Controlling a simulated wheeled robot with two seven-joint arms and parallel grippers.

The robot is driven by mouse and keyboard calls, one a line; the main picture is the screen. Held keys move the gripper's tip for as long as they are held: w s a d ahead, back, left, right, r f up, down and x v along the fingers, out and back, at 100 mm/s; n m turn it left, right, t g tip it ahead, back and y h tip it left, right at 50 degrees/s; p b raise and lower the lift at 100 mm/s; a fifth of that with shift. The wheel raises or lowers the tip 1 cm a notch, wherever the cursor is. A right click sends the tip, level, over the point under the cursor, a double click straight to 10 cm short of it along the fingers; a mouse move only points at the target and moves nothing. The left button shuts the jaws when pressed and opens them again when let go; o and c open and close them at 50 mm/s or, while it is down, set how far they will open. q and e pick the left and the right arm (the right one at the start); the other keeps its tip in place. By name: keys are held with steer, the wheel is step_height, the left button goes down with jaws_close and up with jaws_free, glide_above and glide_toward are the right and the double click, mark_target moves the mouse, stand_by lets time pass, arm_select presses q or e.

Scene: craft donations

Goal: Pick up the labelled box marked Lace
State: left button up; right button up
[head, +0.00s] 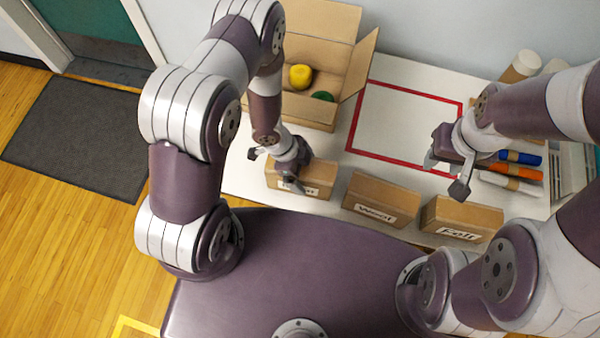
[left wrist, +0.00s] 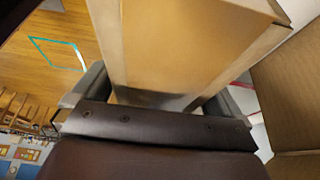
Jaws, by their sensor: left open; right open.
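Three brown labelled boxes stand in a row along the table's near side. My left gripper (head: 274,169) is over the left box (head: 314,190), with its open fingers on either side of it. That box's label is partly covered by a finger and I cannot read it. In the left wrist view a brown box (left wrist: 185,45) fills the space between the open fingers (left wrist: 163,98). The right box (head: 462,218) appears marked Felt. My right gripper (head: 445,175) is open and empty above the table, behind the right box.
An open carton (head: 318,50) with a yellow ball (head: 300,77) and a green item (head: 322,96) stands at the back left. A red-outlined area (head: 405,125) beside it is empty. Rolls, including blue (head: 520,157) and orange (head: 515,171) ones, lie at the right.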

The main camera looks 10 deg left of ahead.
arm_select(q)
steer(key=shift+s+d, duration=0.1)
steer(key=shift+d, duration=0.15)
steer(key=shift+f, duration=0.15)
steer(key=shift+a, duration=0.15)
steer(key=c, duration=1.2)
